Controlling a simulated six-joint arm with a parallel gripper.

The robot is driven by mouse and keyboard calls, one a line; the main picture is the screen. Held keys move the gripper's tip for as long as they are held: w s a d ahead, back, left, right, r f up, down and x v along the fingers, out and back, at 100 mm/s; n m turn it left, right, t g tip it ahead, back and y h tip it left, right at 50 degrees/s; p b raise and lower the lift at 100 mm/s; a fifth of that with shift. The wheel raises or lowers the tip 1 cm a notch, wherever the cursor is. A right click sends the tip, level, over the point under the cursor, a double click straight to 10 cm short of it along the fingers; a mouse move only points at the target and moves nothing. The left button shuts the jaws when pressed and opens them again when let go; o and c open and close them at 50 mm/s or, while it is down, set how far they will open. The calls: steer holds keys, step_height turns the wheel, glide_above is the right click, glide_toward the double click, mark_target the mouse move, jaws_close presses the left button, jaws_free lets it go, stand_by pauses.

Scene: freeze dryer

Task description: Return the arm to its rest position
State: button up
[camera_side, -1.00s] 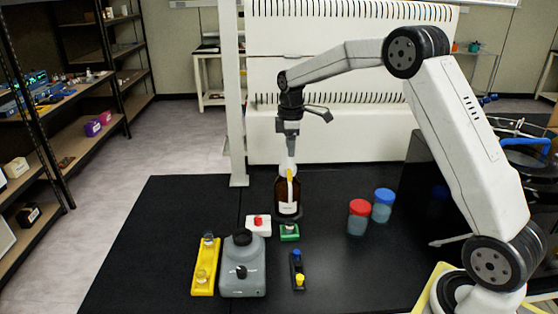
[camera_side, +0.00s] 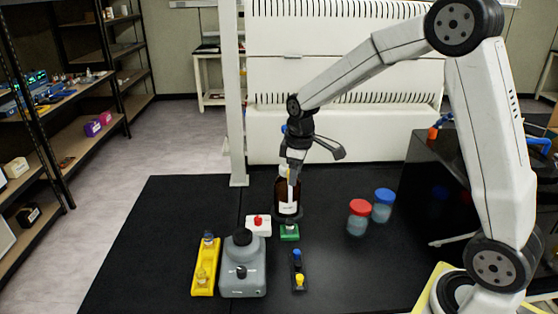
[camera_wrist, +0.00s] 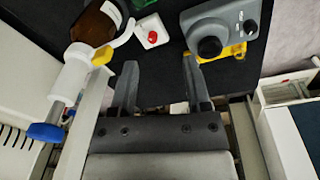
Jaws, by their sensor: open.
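My gripper (camera_side: 291,172) points down and shows just in front of the top of the brown bottle (camera_side: 287,196) in the side view. In the wrist view my gripper (camera_wrist: 158,62) has its two fingers apart with nothing between them. The brown bottle (camera_wrist: 92,26) lies to the left of the fingers there, with a white dispenser head (camera_wrist: 72,72), a yellow part and a blue top (camera_wrist: 45,132). The bottle stands upright on the black bench (camera_side: 340,260). Its neck is partly hidden by my gripper in the side view.
A grey mixer (camera_side: 243,268), a yellow device (camera_side: 205,268), a white box with a red button (camera_side: 258,226), a green block (camera_side: 289,232) and a small black holder (camera_side: 298,270) stand in front. Red-lidded (camera_side: 359,217) and blue-lidded (camera_side: 383,205) jars stand right. A white post (camera_side: 232,100) rises behind.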

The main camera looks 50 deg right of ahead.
steer(key=s+a+f+m, duration=0.2)
steer(key=s+a, duration=0.1)
steer(key=s, duration=0.5)
steer(key=s+a+f+m+t, duration=0.1)
steer(key=s+a+f+m, duration=0.1)
steer(key=s, duration=0.6)
steer(key=shift+a+m, duration=0.7)
steer(key=shift+a, duration=0.2)
